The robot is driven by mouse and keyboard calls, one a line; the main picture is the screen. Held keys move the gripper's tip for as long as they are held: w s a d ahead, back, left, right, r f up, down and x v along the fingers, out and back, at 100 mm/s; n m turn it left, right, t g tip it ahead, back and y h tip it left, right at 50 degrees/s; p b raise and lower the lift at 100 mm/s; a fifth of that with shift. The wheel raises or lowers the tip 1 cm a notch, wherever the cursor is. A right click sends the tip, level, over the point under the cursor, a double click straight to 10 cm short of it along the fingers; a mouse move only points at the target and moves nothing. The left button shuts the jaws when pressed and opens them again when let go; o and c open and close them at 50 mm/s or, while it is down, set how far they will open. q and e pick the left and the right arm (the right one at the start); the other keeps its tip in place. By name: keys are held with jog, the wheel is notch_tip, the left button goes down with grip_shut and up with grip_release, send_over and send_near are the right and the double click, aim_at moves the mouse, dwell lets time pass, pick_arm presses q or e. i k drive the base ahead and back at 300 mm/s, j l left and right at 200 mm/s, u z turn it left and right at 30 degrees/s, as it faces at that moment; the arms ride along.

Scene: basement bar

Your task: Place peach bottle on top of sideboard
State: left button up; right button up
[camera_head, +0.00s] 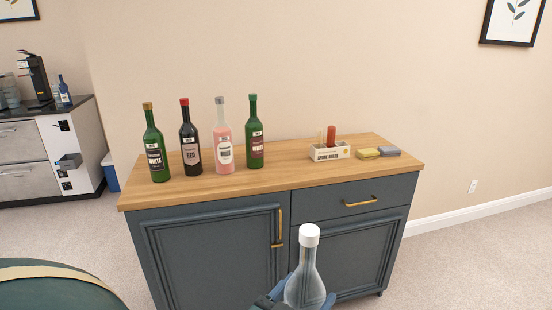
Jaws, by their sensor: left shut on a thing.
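A clear glass bottle with a white cap (306,270) stands upright at the bottom centre. Its lower part is cut off by the frame edge, and no label shows, so I cannot tell if it is peach. My left gripper (304,294) is shut on this bottle, its blue fingers on either side of the body. The bottle is in front of the sideboard (330,178), its cap below the wooden top in the picture. The sideboard has dark blue-grey doors and a drawer. My right gripper is not in view.
On the sideboard top stand a green bottle (154,147), a dark bottle (190,142), a pink bottle (223,142) and another green bottle (254,136). A white box (330,152) and two sponges (377,152) are at right. The front of the top is clear.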

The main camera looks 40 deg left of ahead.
aim_at(293, 161)
jog(key=i+j, duration=0.7)
jog(key=i, duration=0.15)
